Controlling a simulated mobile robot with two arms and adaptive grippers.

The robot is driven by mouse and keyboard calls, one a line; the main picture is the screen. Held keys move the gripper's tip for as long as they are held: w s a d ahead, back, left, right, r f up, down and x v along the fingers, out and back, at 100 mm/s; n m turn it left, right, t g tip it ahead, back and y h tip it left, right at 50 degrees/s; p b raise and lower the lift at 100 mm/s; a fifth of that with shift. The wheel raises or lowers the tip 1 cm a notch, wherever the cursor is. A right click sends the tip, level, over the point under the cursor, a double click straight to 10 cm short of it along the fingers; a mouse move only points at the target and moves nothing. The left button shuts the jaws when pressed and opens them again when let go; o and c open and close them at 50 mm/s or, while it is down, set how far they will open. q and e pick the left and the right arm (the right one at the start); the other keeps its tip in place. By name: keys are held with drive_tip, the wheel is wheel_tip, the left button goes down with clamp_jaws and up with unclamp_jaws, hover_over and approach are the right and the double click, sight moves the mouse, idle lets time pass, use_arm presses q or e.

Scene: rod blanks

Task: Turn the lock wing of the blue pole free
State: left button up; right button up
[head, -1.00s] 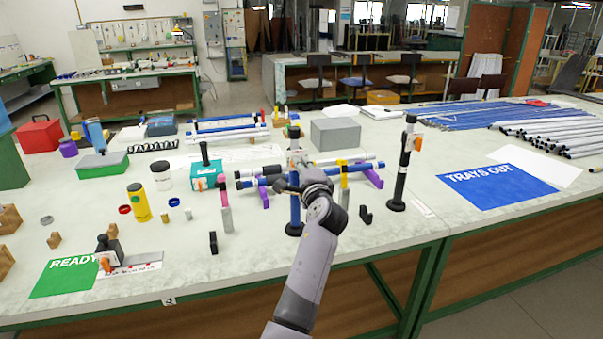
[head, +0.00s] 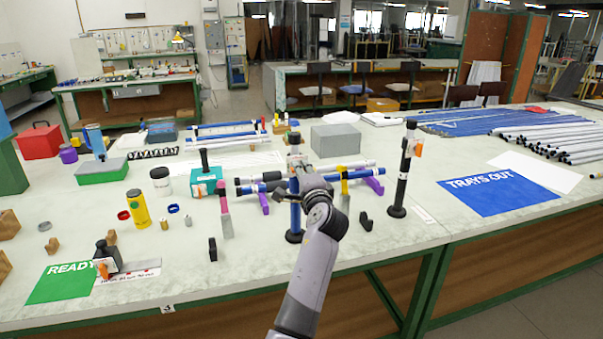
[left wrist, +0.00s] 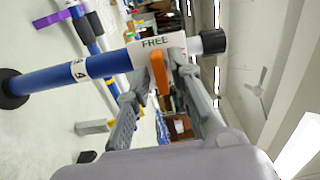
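The blue pole (head: 295,217) stands upright on a round black base near the front middle of the table. The left wrist view shows the pole (left wrist: 48,78) lying across the picture, with a black cap, a white collar marked FREE (left wrist: 153,42) and an orange lock wing (left wrist: 160,73). My left gripper (left wrist: 161,68) is at the collar, its two grey fingers apart with the wing between their tips. Whether either finger touches the wing is unclear. In the head view my left gripper (head: 298,178) partly covers the upper pole. My right gripper is not in view.
A black pole (head: 402,180) with an orange wing stands close on the right. Blue and white rods (head: 355,175) on purple supports lie behind. A pink-and-grey upright piece (head: 226,213) and small black blocks stand nearby.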

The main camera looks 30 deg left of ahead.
use_arm(q)
drive_tip(key=shift+o, duration=0.6)
drive_tip(key=shift+d, duration=0.1)
drive_tip(key=v, duration=0.7)
drive_tip(key=shift+s, duration=0.2)
drive_tip(key=shift+d, duration=0.1)
